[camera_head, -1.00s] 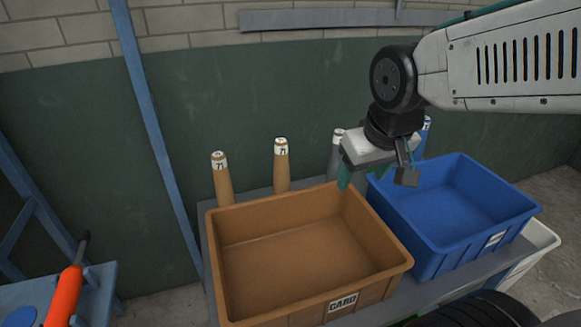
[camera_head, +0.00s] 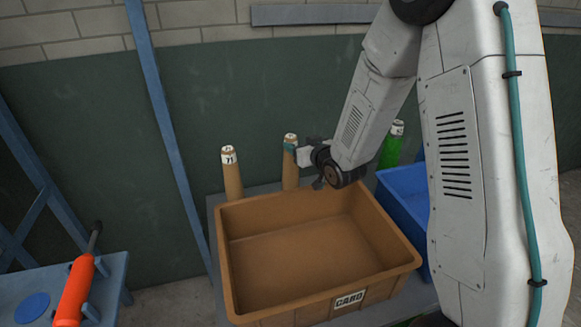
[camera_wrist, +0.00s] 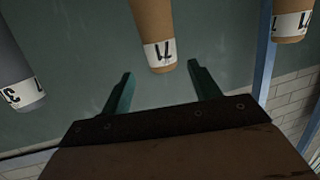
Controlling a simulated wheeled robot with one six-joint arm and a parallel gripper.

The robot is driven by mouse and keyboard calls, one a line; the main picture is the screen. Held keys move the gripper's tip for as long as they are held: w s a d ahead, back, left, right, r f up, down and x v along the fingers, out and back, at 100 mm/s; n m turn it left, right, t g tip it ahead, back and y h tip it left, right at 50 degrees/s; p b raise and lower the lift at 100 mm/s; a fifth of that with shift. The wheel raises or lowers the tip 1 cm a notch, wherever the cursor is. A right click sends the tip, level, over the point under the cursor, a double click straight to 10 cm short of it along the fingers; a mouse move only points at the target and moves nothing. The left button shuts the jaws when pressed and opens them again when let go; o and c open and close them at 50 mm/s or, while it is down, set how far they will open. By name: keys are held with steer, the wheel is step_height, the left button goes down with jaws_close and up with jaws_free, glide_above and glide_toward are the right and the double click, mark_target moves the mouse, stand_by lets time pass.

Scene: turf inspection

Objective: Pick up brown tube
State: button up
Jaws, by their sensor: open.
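Two brown tubes with white labelled tops stand upright behind the brown bin: the left one (camera_head: 232,175) and the right one (camera_head: 291,172). My gripper (camera_head: 289,148) is at the labelled top of the right tube in the head view, with one teal finger overlapping it. In the wrist view, my gripper (camera_wrist: 160,72) is open and empty. The right tube (camera_wrist: 152,22) has its labelled end just ahead of the gap between the fingertips. The left tube (camera_wrist: 293,18) appears at the upper right there. Contact cannot be told.
The brown bin (camera_head: 228,280), labelled CARD, is empty below my forearm. A blue bin (camera_head: 405,215) and a green tube (camera_head: 391,150) are right of it, partly hidden. A grey tube (camera_wrist: 15,75) is beside the middle tube. An orange tool (camera_head: 76,290) lies at left.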

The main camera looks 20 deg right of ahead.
mark_target(288, 137)
steer(key=x, duration=0.7)
steer(key=shift+w+a+r, duration=0.1)
steer(key=shift+w+a, duration=0.1)
steer(key=shift+a, duration=0.05)
